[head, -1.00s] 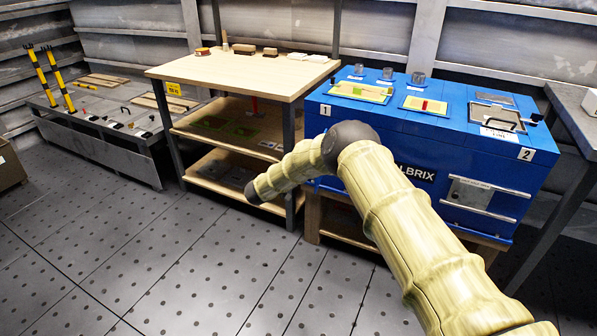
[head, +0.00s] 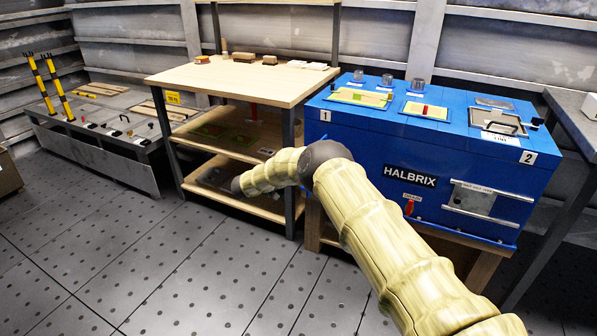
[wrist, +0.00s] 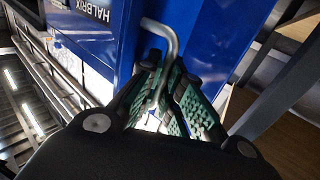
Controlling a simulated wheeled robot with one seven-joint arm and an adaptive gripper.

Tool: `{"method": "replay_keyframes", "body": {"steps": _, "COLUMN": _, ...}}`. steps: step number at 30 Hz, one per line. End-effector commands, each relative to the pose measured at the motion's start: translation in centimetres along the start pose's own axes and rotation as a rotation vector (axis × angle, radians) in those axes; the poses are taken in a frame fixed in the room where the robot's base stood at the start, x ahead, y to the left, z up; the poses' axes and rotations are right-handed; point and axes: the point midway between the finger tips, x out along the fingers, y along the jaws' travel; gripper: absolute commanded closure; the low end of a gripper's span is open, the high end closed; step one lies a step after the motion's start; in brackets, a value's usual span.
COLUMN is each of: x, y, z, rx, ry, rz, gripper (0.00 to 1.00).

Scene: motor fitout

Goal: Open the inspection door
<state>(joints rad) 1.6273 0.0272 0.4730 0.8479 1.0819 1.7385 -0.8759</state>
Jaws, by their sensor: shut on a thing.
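In the wrist view my gripper (wrist: 168,98) has its green ribbed pads closed around a bent grey metal handle (wrist: 166,36). The handle stands out from a plain blue panel (wrist: 215,32), beside the face lettered HALBRIX. In the head view the blue cabinet (head: 365,150) stands at the right, with its HALBRIX front and top in sight. I cannot tell how far the inspection door stands open.
The wooden bench (head: 240,85) with shelves stands close left of the cabinet, leaving a narrow gap. A silver plate with bars (head: 472,200) and a red part (head: 408,207) are on the cabinet's front. A grey table (head: 580,118) is at right. The floor at left is open.

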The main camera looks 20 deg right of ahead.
Motion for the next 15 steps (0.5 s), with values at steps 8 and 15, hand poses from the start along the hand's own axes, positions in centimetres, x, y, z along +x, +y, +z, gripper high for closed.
{"method": "replay_keyframes", "body": {"steps": 8, "x": -0.02, "y": -0.03, "z": 0.02, "rx": -0.002, "ry": 0.001, "rz": -0.001, "gripper": 0.7}}
{"method": "replay_keyframes", "body": {"steps": 15, "x": -0.1, "y": -0.08, "z": 0.0, "rx": -0.001, "ry": 0.001, "rz": -0.002, "gripper": 0.7}}
